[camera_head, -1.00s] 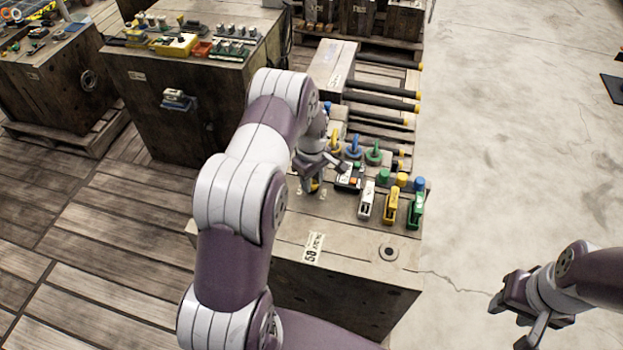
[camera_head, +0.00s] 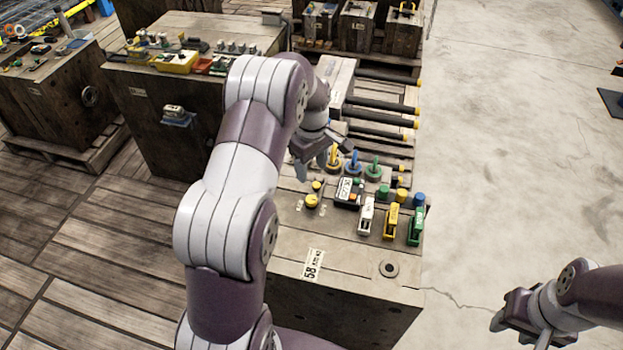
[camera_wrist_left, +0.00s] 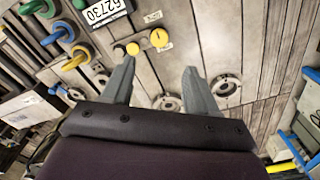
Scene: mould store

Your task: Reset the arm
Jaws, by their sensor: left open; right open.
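My left gripper (camera_head: 312,168) is open and empty above the far left part of the wooden crate top (camera_head: 345,245). In the left wrist view its two fingers (camera_wrist_left: 160,85) stand apart with nothing between them. Two yellow knobs (camera_head: 312,200) sit on the crate top just in front of it, and they also show beyond the fingertips in the wrist view (camera_wrist_left: 158,38). A device with a number display (camera_head: 346,190) is to the right of the knobs. My right gripper (camera_head: 528,318) is open and empty over the concrete floor at lower right.
White (camera_head: 366,216), yellow (camera_head: 390,222) and green (camera_head: 416,226) handled blocks stand along the crate's right side. Yellow, blue and green ringed pegs (camera_head: 354,163) stand behind the display device. A second crate with tools (camera_head: 150,100) is at left. Concrete floor (camera_head: 510,150) at right is largely clear.

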